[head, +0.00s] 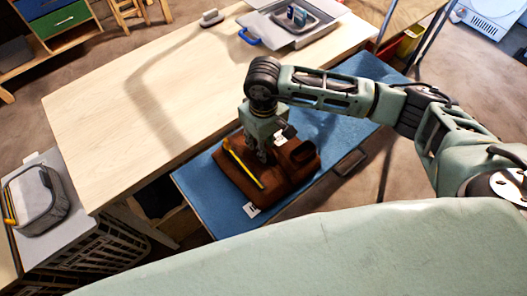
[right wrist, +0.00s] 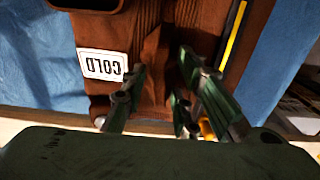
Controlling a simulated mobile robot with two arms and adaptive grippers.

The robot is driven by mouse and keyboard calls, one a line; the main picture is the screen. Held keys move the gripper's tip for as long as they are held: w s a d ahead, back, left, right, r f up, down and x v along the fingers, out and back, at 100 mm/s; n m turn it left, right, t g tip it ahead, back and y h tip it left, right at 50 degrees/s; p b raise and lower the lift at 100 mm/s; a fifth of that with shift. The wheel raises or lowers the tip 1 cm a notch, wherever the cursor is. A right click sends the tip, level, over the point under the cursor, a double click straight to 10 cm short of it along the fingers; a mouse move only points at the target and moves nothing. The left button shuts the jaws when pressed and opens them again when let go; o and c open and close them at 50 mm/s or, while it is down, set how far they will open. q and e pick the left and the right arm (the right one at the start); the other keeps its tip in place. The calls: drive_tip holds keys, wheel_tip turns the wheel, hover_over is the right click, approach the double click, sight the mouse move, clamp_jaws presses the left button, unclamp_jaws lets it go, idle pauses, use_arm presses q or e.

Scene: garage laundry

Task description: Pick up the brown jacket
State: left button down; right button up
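The brown jacket (head: 240,184) lies folded on the blue surface (head: 205,195) beside the wooden table. My right gripper (head: 262,156) reaches down onto the jacket from above. My left gripper is not in view.
A yellow strip (head: 243,164) lies across the jacket. The pale wooden table (head: 130,100) is mostly clear, with a grey tray (head: 290,22) at its far end. A grey basket (head: 38,200) stands at the left.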

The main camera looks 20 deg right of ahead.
clamp_jaws()
drive_tip(key=shift+w+r, duration=0.1)
drive_tip(key=shift+w, duration=0.05)
idle(0.5)
